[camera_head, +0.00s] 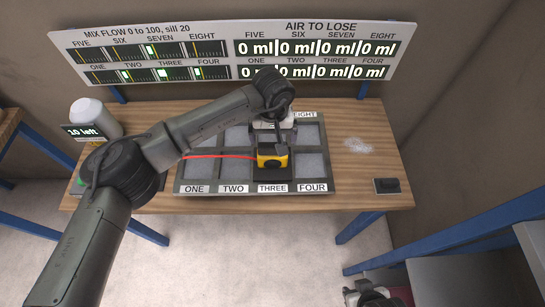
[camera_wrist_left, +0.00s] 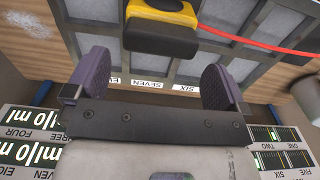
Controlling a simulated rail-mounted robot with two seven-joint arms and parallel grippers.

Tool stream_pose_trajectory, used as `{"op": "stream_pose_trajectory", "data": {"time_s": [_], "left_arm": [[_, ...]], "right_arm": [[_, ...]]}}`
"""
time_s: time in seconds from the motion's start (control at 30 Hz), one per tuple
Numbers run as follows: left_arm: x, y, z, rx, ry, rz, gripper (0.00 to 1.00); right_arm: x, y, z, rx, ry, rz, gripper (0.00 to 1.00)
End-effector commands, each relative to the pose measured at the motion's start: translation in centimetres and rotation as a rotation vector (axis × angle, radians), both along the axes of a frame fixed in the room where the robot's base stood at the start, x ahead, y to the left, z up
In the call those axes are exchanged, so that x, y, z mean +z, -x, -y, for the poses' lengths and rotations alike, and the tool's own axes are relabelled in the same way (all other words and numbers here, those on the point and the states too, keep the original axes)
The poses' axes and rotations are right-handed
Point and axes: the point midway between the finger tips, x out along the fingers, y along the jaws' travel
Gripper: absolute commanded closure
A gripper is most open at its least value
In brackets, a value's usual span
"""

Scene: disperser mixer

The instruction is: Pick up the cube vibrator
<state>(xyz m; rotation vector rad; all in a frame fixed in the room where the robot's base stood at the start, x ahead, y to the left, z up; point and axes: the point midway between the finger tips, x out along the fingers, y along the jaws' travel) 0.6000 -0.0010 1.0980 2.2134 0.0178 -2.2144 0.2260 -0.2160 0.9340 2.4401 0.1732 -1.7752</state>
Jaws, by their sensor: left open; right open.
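The cube vibrator, a yellow and black block (camera_head: 271,157) with a red cable, stands in the front row of the grey tray (camera_head: 240,190), above the label THREE. It also shows at the top of the left wrist view (camera_wrist_left: 172,14). My left gripper (camera_head: 274,132) is over the tray, just behind the vibrator in the head view, its fingers partly hidden by my arm. In the left wrist view its two dark fingers (camera_wrist_left: 157,78) are wide apart with nothing between them; the vibrator is beyond them. My right gripper (camera_head: 372,297) is low at the bottom right, open, away from the table.
The tray has several labelled pale cells. A white container (camera_head: 92,116) with a "10 left" sign stands at the table's left. A clear patch (camera_head: 357,145) and a small black box (camera_head: 387,186) lie at the right. A display board (camera_head: 240,50) stands behind.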

Motion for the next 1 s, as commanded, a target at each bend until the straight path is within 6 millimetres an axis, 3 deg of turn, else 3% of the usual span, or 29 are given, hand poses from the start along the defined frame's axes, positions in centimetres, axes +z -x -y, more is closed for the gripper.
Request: {"op": "stream_pose_trajectory", "data": {"time_s": [0.27, 0.6, 0.93, 1.0], "left_arm": [[-1.5, 0.1, 0.0, 0.0, 0.0, -0.001, 0.0], [-5.5, 0.2, -0.1, 0.001, 0.001, -0.002, 0.0], [-6.0, 0.2, -0.1, 0.0, 0.001, 0.0, 0.0], [-6.0, 0.2, -0.1, 0.0, 0.001, 0.0, 0.05]], "right_arm": [[0.3, 0.0, 0.2, 0.004, 0.006, 0.0, 0.57], [0.9, 0.0, 0.3, 0.007, 0.011, 0.0, 0.57], [0.9, 0.0, 0.2, 0.004, 0.007, 0.0, 0.57], [0.9, 0.0, 0.1, 0.004, 0.005, 0.0, 0.57]]}}
